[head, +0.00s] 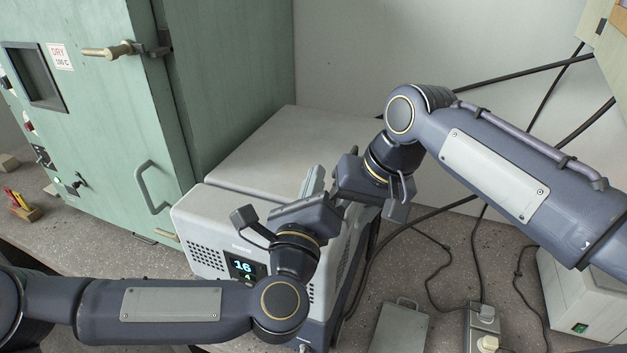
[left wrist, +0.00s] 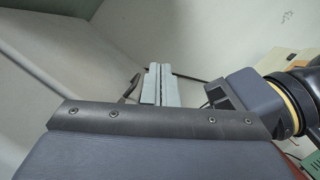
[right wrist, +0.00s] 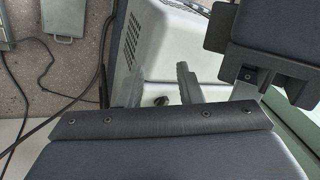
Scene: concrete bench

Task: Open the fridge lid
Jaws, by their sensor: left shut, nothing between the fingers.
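The fridge (head: 203,229) is a white box with a lit front display reading 16 and 4. Its pale grey lid (head: 277,150) lies flat on top and looks closed. My left gripper (head: 317,178) is over the right part of the fridge top; its fingers are together and empty, also in the left wrist view (left wrist: 159,84). My right gripper (right wrist: 161,83) is open in the right wrist view, with a gap between its fingers and the white fridge side (right wrist: 165,40) beyond. In the head view its fingers are mostly hidden. I cannot tell whether either gripper touches the fridge.
A green oven cabinet (head: 100,120) with a latch and handle stands to the left of the fridge. Black cables (head: 440,215) run at the right. A grey plate (head: 401,328), a socket block (head: 482,325) and a white device (head: 580,300) stand on the speckled bench.

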